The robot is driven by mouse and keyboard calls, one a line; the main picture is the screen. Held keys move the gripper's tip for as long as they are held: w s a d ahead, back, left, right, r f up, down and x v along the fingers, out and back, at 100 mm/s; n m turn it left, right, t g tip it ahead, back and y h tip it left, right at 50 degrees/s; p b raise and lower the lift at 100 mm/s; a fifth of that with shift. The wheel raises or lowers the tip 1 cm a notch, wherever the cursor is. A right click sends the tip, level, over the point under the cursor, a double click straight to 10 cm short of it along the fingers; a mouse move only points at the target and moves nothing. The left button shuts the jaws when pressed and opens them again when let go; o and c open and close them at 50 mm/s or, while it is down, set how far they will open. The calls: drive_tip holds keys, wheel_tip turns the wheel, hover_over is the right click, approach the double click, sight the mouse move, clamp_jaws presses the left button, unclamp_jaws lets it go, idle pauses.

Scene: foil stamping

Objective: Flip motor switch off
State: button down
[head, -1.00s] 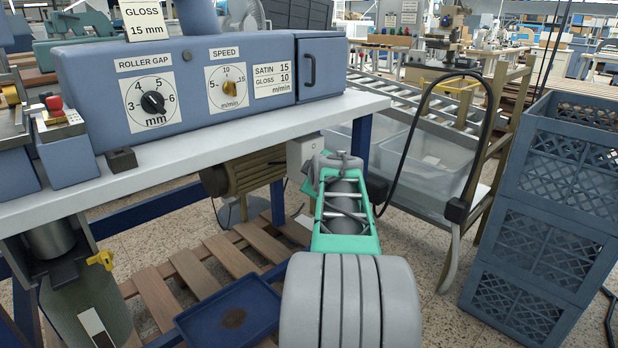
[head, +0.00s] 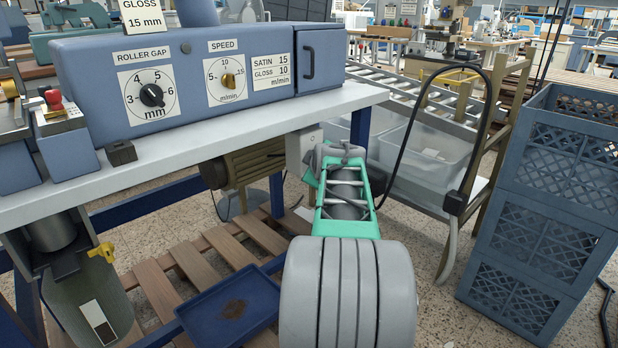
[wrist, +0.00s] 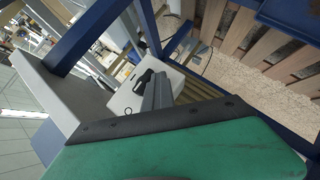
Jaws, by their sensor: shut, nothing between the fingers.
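The motor switch is a pale grey box (head: 299,147) under the worktable, beside the olive-brown motor (head: 246,164). In the wrist view its front (wrist: 124,100) shows a black switch lever (wrist: 143,79) and a small round mark below it. My gripper (wrist: 157,84) is shut and empty, its grey fingers pointing at the box close beside the black lever. I cannot tell whether they touch it. In the head view my arm's wrist hides the fingers and the front of the switch.
The worktable top (head: 240,126) and its blue leg (head: 360,136) are close to my arm. A black cable (head: 402,150) loops at the right, near a stack of blue crates (head: 545,190). A wooden pallet (head: 170,290) and a blue tray (head: 215,318) lie below.

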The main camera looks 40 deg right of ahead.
drive_tip(key=s+a, duration=0.6)
drive_tip(key=a, duration=0.5)
drive_tip(key=shift+s+p, duration=0.4)
drive_tip(key=shift+p, duration=0.05)
drive_tip(key=shift+a+f, duration=0.1)
